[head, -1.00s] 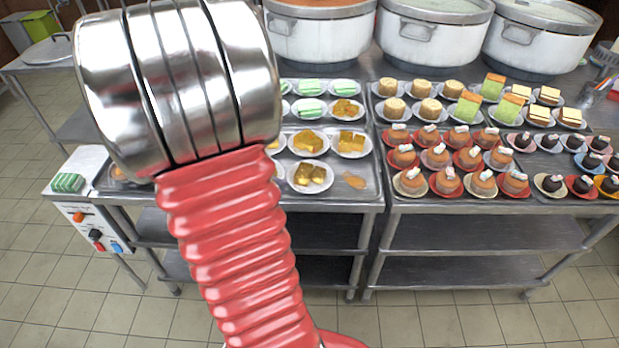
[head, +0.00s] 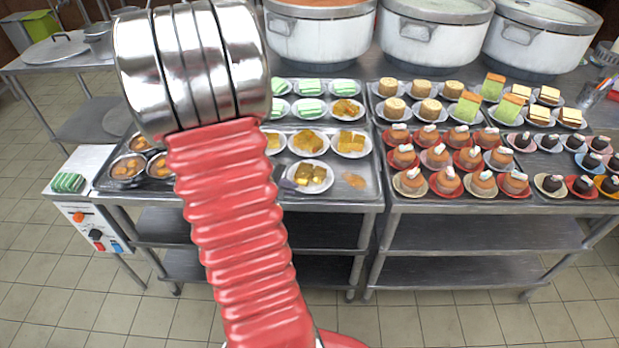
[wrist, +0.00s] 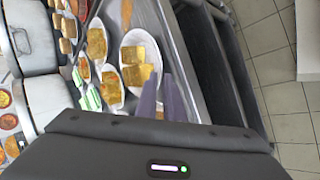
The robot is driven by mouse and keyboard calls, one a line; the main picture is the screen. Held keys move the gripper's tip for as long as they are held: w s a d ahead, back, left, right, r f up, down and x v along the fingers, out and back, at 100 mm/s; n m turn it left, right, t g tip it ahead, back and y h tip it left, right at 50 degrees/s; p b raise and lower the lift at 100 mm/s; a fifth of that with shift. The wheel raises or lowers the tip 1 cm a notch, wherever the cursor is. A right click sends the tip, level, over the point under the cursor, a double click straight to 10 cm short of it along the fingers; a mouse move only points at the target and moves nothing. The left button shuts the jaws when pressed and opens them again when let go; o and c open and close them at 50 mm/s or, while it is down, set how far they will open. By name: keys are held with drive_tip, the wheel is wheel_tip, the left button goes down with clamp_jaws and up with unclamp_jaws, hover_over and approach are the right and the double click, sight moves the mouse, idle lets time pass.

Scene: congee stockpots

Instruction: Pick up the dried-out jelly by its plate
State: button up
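The dried-out jelly (head: 312,174), dull yellow-brown blocks on a white oval plate (head: 329,185), sits at the front of the left steel tray. In the wrist view the blocks (wrist: 139,62) and their plate (wrist: 124,48) are upper centre. My gripper (wrist: 159,78) has two purplish fingers with a narrow gap between them. They are at the plate's near rim, one overlapping it in view; I cannot tell whether they touch it. In the head view a finger shows at the plate's left edge; my arm hides most of the gripper. The plate rests on the tray.
Other plates of yellow jelly (head: 308,141) stand close behind, with green-topped cakes (head: 311,106) farther back. A tan spill (head: 355,181) lies right of the plate. Large pots (head: 320,30) stand behind. The floor in front is clear.

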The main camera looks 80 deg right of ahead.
drive_tip(key=shift+x, duration=1.85)
clamp_jaws()
wheel_tip(320, 180, up, 10)
idle(0.6)
